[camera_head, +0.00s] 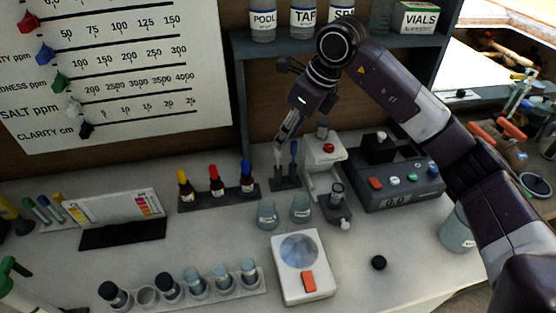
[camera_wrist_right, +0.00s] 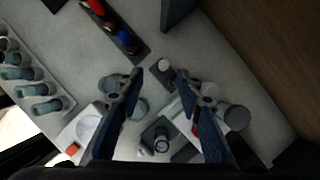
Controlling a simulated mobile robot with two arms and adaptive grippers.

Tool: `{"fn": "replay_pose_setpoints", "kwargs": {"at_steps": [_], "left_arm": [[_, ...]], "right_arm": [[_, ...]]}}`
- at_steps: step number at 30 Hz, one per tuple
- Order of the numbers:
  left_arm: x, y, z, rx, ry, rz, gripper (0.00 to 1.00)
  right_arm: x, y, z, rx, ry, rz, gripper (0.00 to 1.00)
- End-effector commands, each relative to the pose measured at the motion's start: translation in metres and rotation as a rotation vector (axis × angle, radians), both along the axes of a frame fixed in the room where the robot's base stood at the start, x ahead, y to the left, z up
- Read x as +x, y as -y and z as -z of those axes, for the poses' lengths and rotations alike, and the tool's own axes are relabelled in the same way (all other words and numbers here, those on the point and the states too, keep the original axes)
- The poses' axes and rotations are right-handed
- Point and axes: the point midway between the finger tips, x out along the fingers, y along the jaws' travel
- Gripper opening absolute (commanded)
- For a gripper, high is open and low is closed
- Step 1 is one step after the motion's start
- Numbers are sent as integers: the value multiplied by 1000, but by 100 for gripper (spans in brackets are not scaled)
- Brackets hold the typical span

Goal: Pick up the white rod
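The white rod (camera_head: 278,154) stands upright next to a blue-topped rod (camera_head: 293,152) in a small dark stand (camera_head: 285,183) at the back of the counter. In the right wrist view the white rod's round end (camera_wrist_right: 164,64) shows end-on, just beyond the gap between the fingertips. My right gripper (camera_head: 285,137) points down at the stand from above. Its two fingers are spread apart in the wrist view (camera_wrist_right: 155,82), with nothing held between them. In the head view the fingertips partly cover the rod's top. My left gripper is not in view.
A rack of dropper bottles (camera_head: 216,196) stands left of the rods. Two small flasks (camera_head: 267,215) stand in front. A white device (camera_head: 323,155) and a grey meter (camera_head: 402,190) are close on the right. A shelf (camera_head: 340,48) rises behind.

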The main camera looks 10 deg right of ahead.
Motion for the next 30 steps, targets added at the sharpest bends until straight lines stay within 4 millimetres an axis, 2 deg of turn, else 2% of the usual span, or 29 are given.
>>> {"fn": "replay_pose_setpoints", "kwargs": {"at_steps": [10, 15, 22, 23, 30], "left_arm": [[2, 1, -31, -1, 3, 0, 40], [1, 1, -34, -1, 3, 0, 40], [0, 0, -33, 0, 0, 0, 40], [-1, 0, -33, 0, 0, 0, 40], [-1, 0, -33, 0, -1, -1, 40]], "right_arm": [[20, -13, 34, 1, -6, -1, 33], [25, -17, 53, 0, -2, -2, 33], [26, -17, 57, 0, 0, -1, 33], [26, -17, 57, 0, 0, -1, 32], [25, -17, 56, 0, 0, -1, 6]]}}
